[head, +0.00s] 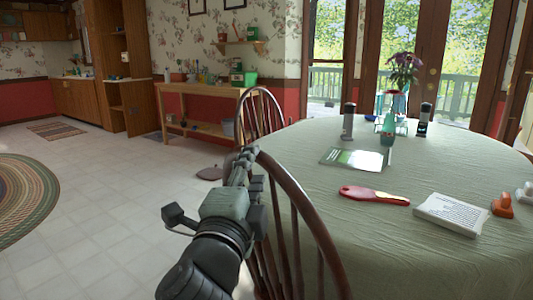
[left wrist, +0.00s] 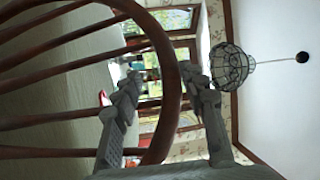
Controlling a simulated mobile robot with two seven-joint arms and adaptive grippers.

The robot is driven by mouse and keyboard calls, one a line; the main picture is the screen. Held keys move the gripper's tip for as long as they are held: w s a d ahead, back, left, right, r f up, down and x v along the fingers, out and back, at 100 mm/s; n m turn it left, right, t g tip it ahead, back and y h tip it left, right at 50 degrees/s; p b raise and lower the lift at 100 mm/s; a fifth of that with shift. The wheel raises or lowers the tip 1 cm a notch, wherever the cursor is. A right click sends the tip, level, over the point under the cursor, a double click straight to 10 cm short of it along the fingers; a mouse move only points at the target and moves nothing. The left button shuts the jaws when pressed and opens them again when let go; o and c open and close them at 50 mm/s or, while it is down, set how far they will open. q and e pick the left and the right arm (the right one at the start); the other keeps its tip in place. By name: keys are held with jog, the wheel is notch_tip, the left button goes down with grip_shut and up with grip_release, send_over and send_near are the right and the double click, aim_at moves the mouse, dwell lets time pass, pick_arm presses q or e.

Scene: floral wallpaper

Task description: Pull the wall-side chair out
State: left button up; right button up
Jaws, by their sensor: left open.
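A brown spindle-back chair (head: 318,222) stands close in front of me at the table's near left side. A second such chair (head: 261,100) stands beyond it, nearer the wall. My left gripper (head: 248,158) is open at the near chair's curved back rail. In the left wrist view, the rail (left wrist: 174,105) passes between the spread fingers of the gripper (left wrist: 162,82); I cannot tell whether they touch it. The round table (head: 440,250) has a green cloth and hides the chairs' fronts. My right gripper is not in view.
A wooden bench (head: 205,110) stands against the wall. Tiled floor (head: 110,210) to the left is mostly free.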

pick_arm(q)
jog(key=x, duration=0.7)
jog(key=shift+w, duration=0.2)
jog(key=shift+a, duration=0.15)
grip_shut()
